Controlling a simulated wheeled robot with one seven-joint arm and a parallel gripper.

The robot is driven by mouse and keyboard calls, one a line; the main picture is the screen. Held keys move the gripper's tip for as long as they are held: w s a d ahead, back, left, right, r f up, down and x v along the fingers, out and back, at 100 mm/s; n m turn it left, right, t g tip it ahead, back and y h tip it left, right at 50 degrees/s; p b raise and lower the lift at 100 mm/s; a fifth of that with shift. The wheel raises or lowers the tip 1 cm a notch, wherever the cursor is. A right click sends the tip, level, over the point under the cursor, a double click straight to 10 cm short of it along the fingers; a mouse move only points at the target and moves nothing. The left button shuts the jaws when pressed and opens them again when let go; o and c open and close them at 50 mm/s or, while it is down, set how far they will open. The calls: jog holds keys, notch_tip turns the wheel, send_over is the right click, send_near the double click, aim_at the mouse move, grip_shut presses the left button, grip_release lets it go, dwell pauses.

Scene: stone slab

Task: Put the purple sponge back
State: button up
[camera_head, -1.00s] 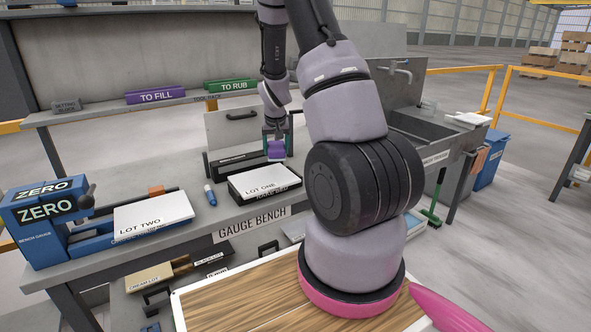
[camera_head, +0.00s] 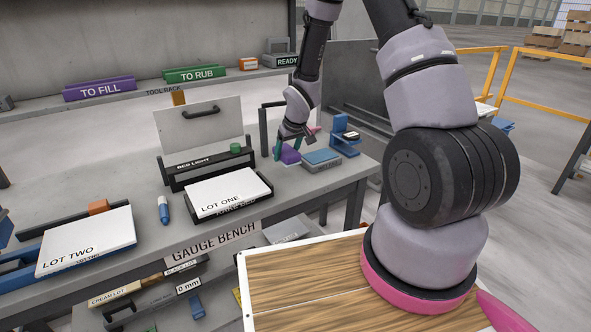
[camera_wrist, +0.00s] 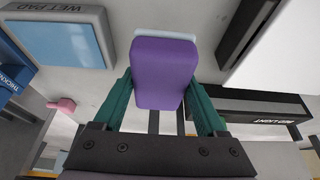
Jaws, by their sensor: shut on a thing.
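The purple sponge (camera_head: 290,155) is between the teal fingers of my gripper (camera_head: 287,147), over the right part of the gauge bench. In the wrist view the sponge (camera_wrist: 163,72) fills the space between both fingers of my gripper (camera_wrist: 161,92), which is shut on it. A pale layer shows along its far edge. The blue-topped wet pad (camera_head: 322,158) stands just right of the sponge in the head view; in the wrist view the pad (camera_wrist: 58,42) is at upper left. The sponge's exact height above the bench is hard to tell.
The bed light box (camera_head: 205,170) and the Lot One stack (camera_head: 228,192) stand left of my gripper. A blue stand (camera_head: 345,136) is behind the wet pad. A tool rack (camera_head: 130,100) with labelled blocks runs along the back. A blue marker (camera_head: 163,210) stands near the front.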

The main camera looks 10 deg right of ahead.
aim_at(286, 175)
notch_tip(286, 175, down, 2)
jog(key=shift+d+f, duration=0.1)
jog(key=shift+f, duration=2.1)
jog(key=shift+f, duration=0.15)
jog(key=o, duration=1.2)
jog(key=shift+o, duration=0.2)
